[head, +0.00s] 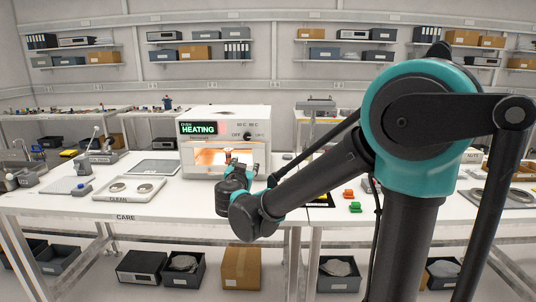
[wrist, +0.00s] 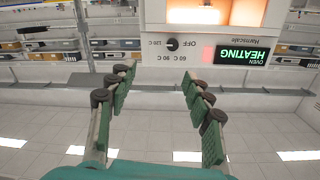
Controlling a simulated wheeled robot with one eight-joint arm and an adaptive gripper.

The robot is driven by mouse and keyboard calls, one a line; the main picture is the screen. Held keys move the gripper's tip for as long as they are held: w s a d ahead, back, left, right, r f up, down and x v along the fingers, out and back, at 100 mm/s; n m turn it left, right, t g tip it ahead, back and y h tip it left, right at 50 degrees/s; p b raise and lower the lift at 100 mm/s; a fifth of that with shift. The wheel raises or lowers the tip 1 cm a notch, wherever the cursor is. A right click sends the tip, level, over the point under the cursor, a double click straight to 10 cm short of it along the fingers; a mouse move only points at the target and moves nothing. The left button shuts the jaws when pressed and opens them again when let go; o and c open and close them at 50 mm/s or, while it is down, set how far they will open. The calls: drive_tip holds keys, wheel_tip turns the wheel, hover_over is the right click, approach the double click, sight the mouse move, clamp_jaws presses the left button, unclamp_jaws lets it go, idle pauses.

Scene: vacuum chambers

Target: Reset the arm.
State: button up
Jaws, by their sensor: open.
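My arm reaches from the right over the table in the head view. My gripper (head: 230,166) is in front of the oven (head: 198,128), and its fingers are partly hidden behind my own wrist. In the wrist view my gripper (wrist: 158,76) is open, with two green-padded fingers apart and nothing between them. The oven's green display reads HEATING. Its window glows orange. The wrist view shows the oven's front (wrist: 215,42) upside down, with a knob and temperature marks. Whether the gripper touches the oven cannot be told.
A tray marked CLEAN (head: 128,189) with metal rings lies left of the oven. Red (head: 348,194) and green (head: 355,207) small parts lie right of the gripper. Bins and a cardboard box (head: 241,268) stand under the table.

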drive_tip(key=s+d+f+g+h, duration=0.1)
drive_tip(key=s+d+f+g, duration=0.2)
drive_tip(key=d+f, duration=0.35)
drive_tip(key=s+d+f+g+h, duration=0.1)
drive_tip(key=s+d+f+g, duration=0.2)
drive_tip(key=d, duration=0.7)
drive_tip(key=s+d+f+g+h, duration=0.2)
drive_tip(key=s+d+f, duration=0.1)
drive_tip(key=d+f, duration=0.4)
drive_tip(key=s+d+f+n+g+y, duration=0.1)
drive_tip(key=s+f+g+y, duration=0.1)
drive_tip(key=s+f, duration=0.3)
drive_tip(key=s+d+f+n+g+y, duration=0.2)
drive_tip(key=s+f, duration=0.3)
drive_tip(key=s, duration=0.7)
drive_tip(key=shift+d+f+g+y, duration=0.15)
drive_tip(key=shift+f+g+y, duration=0.15)
drive_tip(key=shift+g+y, duration=0.3)
